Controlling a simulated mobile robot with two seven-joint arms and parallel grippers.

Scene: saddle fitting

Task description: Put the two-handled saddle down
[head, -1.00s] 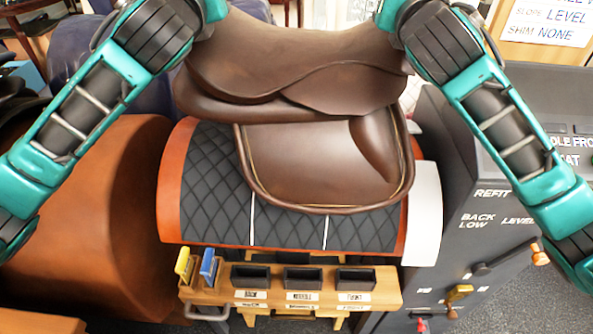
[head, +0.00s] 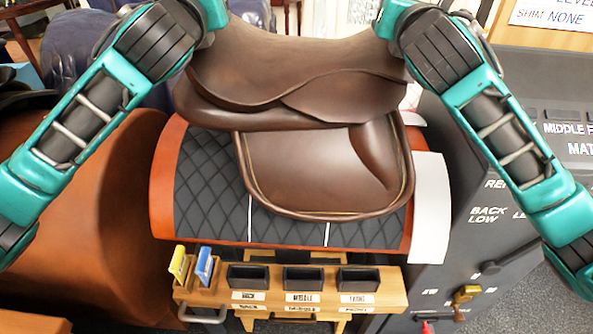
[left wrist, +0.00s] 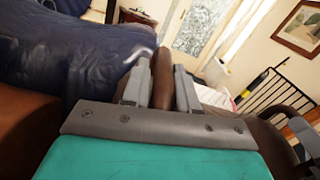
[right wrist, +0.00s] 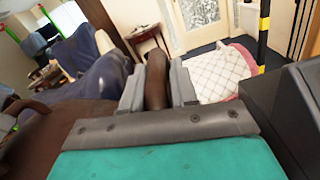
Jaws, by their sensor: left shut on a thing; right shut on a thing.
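The brown two-handled saddle (head: 300,65) is level above the padded form in the head view, its flap (head: 315,175) hanging in front of the black quilted pad (head: 205,185). I cannot tell whether its underside touches the form. My left gripper (left wrist: 161,82) is shut on a brown handle (left wrist: 162,65) in the left wrist view. My right gripper (right wrist: 156,85) is shut on the other brown handle (right wrist: 156,72) in the right wrist view. In the head view both arms reach to the saddle's ends, and the fingers are out of sight.
The form has an orange-brown edge (head: 165,190) and a white panel (head: 430,205) at its right. A wooden shelf (head: 390,295) in front holds black bins plus yellow and blue pieces. A dark grey console (head: 490,180) stands right; a large brown rounded body (head: 95,200) stands left.

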